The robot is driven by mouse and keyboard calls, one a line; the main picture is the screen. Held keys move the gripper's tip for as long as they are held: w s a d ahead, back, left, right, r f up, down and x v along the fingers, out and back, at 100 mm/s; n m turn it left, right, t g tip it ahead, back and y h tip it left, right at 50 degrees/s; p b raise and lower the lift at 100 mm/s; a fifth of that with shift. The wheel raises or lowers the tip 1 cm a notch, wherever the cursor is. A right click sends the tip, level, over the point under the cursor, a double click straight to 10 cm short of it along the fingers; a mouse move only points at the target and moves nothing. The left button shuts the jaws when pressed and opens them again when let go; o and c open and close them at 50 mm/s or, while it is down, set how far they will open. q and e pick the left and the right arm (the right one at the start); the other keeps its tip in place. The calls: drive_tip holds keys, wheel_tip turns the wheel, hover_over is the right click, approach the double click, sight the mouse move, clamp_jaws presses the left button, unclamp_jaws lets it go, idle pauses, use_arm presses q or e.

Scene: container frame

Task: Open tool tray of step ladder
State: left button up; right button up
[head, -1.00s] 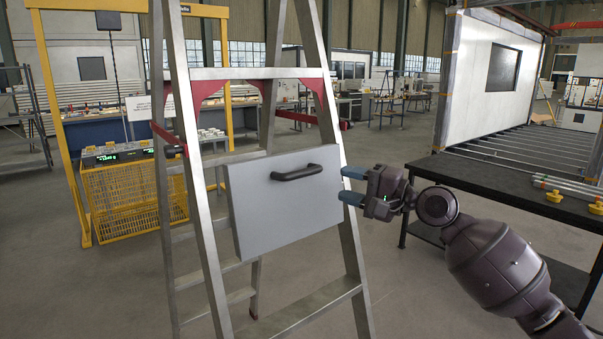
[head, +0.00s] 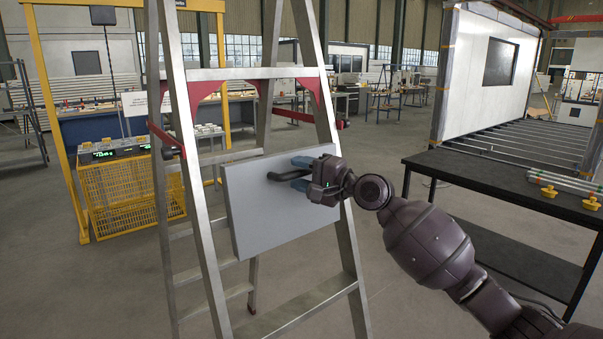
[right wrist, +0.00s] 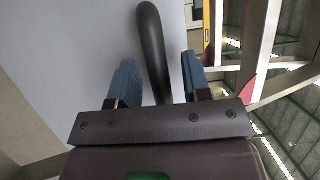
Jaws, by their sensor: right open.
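The tool tray (head: 262,212) is a flat grey panel standing upright between the side rails of the metal step ladder (head: 200,190). A dark bar handle (head: 262,177) sits on its front face, partly hidden behind my gripper in the head view. My right gripper (head: 297,173) is open at the handle's right end. In the right wrist view the blue fingers (right wrist: 160,85) stand on either side of the dark handle (right wrist: 152,45), with gaps visible beside it. The tray's grey face (right wrist: 80,50) fills the left of that view. My left gripper is not in view.
A black table (head: 500,190) with rods and yellow clamps stands at the right. A yellow mesh basket (head: 125,195) stands behind the ladder at the left. The floor between the ladder and the black table is open.

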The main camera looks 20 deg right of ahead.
drive_tip(key=shift+c, duration=0.3)
clamp_jaws()
